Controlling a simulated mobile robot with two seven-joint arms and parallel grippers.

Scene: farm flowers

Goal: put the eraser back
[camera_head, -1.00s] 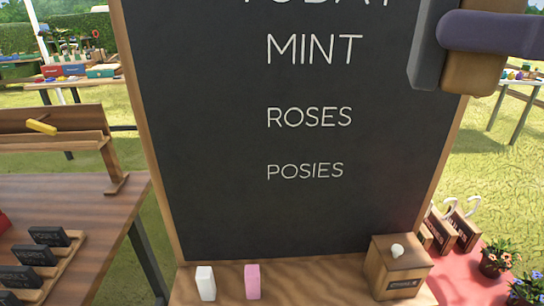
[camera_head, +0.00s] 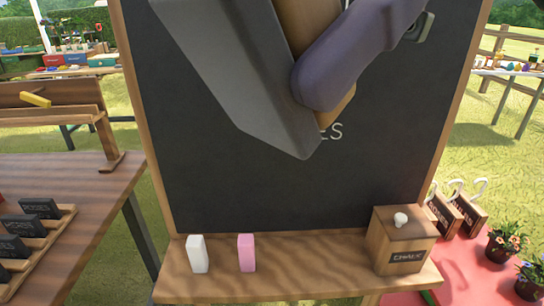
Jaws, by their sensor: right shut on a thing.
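The eraser, a large block with a dark grey face (camera_head: 240,80) and a tan wooden back, is held up in front of the chalkboard (camera_head: 230,190), tilted. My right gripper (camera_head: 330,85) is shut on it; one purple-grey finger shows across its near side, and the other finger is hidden. The eraser covers most of the board's lettering, leaving only "ES" in sight. I cannot tell whether it touches the board. The board's wooden ledge (camera_head: 320,283) runs below. My left gripper is not in view.
A white chalk block (camera_head: 197,254) and a pink one (camera_head: 246,253) stand on the ledge's left part. A wooden box (camera_head: 402,243) labelled "CHALK" with a white knob sits at its right end. The ledge between is clear. A brown table (camera_head: 75,215) stands left, potted flowers (camera_head: 505,243) right.

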